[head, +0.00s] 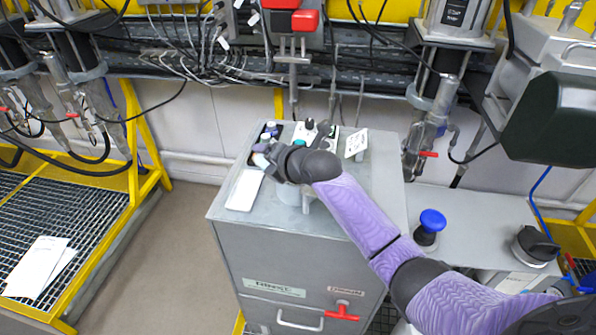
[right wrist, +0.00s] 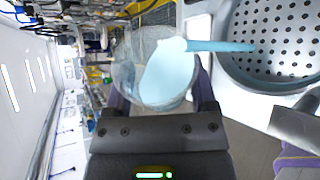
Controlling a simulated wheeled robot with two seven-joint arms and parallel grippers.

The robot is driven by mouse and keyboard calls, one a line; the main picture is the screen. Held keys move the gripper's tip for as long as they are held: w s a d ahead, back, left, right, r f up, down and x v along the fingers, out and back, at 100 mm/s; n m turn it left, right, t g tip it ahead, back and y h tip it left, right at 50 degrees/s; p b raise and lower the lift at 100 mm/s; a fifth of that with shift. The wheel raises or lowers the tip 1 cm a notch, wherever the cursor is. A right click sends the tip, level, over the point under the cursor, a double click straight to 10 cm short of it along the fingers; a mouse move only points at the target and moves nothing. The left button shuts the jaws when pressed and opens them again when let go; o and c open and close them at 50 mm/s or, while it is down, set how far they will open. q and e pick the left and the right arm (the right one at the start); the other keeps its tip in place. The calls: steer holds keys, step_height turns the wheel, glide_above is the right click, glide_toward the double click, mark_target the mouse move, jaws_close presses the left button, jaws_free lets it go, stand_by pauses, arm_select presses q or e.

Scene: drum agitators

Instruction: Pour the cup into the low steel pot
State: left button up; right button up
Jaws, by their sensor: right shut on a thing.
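My right gripper (head: 263,158) reaches in from the right over the top of the grey cabinet. In the right wrist view its two fingers are shut on a clear cup (right wrist: 128,72). The cup is tilted and holds light-blue liquid (right wrist: 168,75). A thin blue stream (right wrist: 225,46) runs from its mouth across a round steel pot (right wrist: 301,84) with a floor full of dark holes. Where the stream ends cannot be told exactly. In the head view the cup and pot are mostly hidden by my arm. My left gripper is not in view.
The grey cabinet (head: 290,255) bears a white sheet (head: 244,190), small bottles (head: 268,132) and a white card (head: 356,143). A yellow-framed grating (head: 100,250) is at left.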

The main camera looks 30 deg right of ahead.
steer(key=shift+f+m+y+b, duration=0.3)
steer(key=shift+m+y+b, duration=0.1)
steer(key=shift+b, duration=0.3)
stand_by(0.3)
steer(key=shift+d+r+m+y, duration=0.1)
steer(key=shift+r+m+y, duration=0.2)
steer(key=shift+m+y, duration=0.2)
stand_by(0.9)
steer(key=shift+d+f+b, duration=0.15)
steer(key=shift+d+b, duration=0.05)
steer(key=shift+b, duration=0.3)
steer(key=shift+d+b, duration=0.1)
steer(key=shift+b, duration=0.25)
steer(key=shift+d+f+m+b, duration=0.1)
steer(key=shift+f+m+b, duration=0.05)
steer(key=shift+m+b, duration=0.15)
steer(key=shift+d+f+t+y+b, duration=0.1)
steer(key=shift+d+t+y+b, duration=0.15)
steer(key=shift+b, duration=0.2)
steer(key=shift+f+m+b, duration=0.1)
steer(key=shift+m+b, duration=0.2)
steer(key=shift+b, duration=0.05)
steer(key=shift+d, duration=0.1)
